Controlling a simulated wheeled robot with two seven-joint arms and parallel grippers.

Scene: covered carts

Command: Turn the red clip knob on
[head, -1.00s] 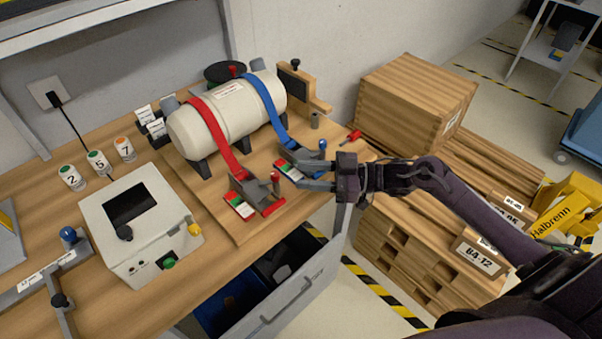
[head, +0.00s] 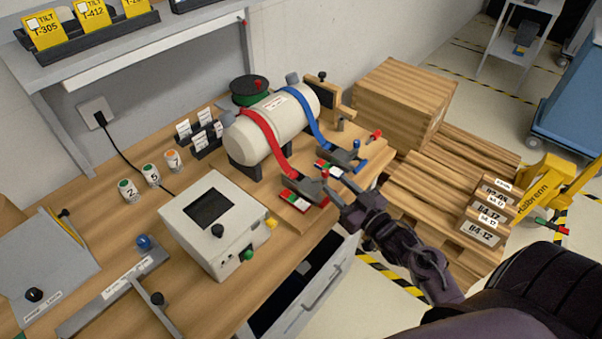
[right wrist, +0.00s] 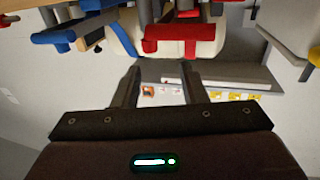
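The red strap (head: 265,138) runs over a cream tank (head: 262,128) down to the red clip (head: 295,201), a grey lever on a red base at the board's front edge. Its red knob (head: 325,174) stands at the clip's right end. My right gripper (head: 339,185) is just right of the red clip, near the knob. In the right wrist view its two fingers (right wrist: 159,88) are apart with nothing between them, and the red clip's parts (right wrist: 180,36) lie beyond the fingertips. Whether a finger touches the knob cannot be told. My left gripper is out of view.
The blue clip (head: 335,168) with its blue strap sits just behind the red one. A white control box (head: 215,232) stands left on the bench. An open drawer (head: 320,285) juts out below the clips. Wooden crates and pallets (head: 440,190) stand at right.

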